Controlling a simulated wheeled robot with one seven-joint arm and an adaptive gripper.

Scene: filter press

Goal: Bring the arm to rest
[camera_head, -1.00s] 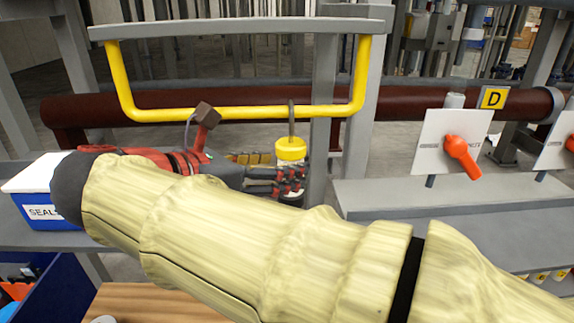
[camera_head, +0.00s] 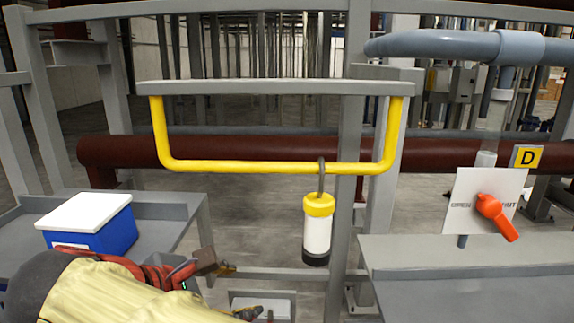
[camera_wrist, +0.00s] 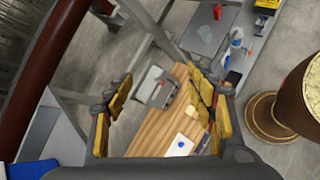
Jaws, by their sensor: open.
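My arm, in a pale yellow sleeve, lies low at the left of the head view. My gripper (camera_head: 240,291) is at its end, partly cut off by the bottom edge, below and left of the hanging cylinder. In the wrist view my gripper (camera_wrist: 160,80) shows two yellow-padded fingers spread wide with nothing between them. The white cylinder (camera_head: 317,234) with a yellow cap and dark base hangs upright by a hook from the yellow rail (camera_head: 265,167), apart from my gripper.
A blue box (camera_head: 105,233) with a white lid stands on a grey bench at left. A red-handled valve plate (camera_head: 483,203) stands above the grey ledge (camera_head: 470,252) at right. A wooden surface (camera_wrist: 165,130) with small items lies below my gripper. A dark red pipe (camera_head: 115,152) runs behind.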

